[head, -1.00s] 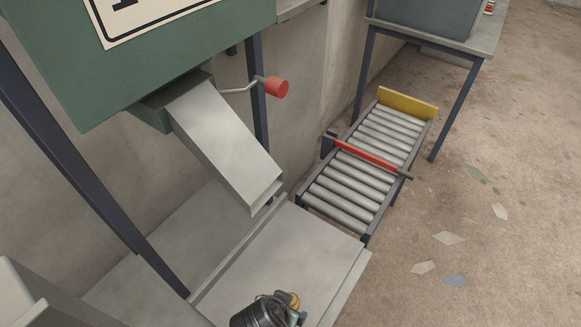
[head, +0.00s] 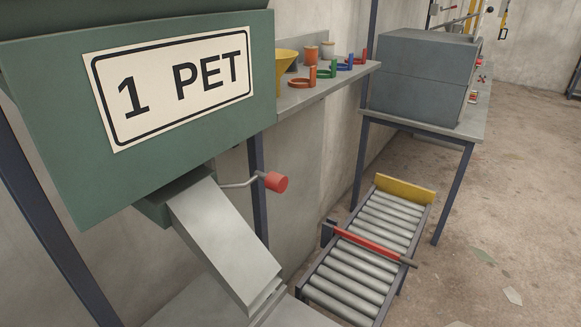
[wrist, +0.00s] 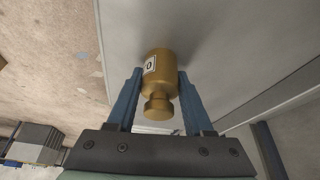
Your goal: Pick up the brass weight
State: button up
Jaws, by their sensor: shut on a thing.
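The brass weight (wrist: 159,72) shows in the wrist view, a gold cylinder with a narrower knob and a small white label. My gripper (wrist: 158,92) has its two blue fingers shut on it, one on each side. Behind the weight is a pale grey surface (wrist: 220,40); I cannot tell whether the weight touches it. Neither my gripper nor the weight is in the head view now.
A green hopper marked "1 PET" (head: 250,120) has a grey chute (head: 225,245) and a red-knobbed crank (head: 276,182). A roller conveyor (head: 345,285) with a red bar (head: 368,243) stands right of it. A table holds a grey box (head: 425,75). Floor at right is mostly clear.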

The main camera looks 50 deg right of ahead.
grip_shut()
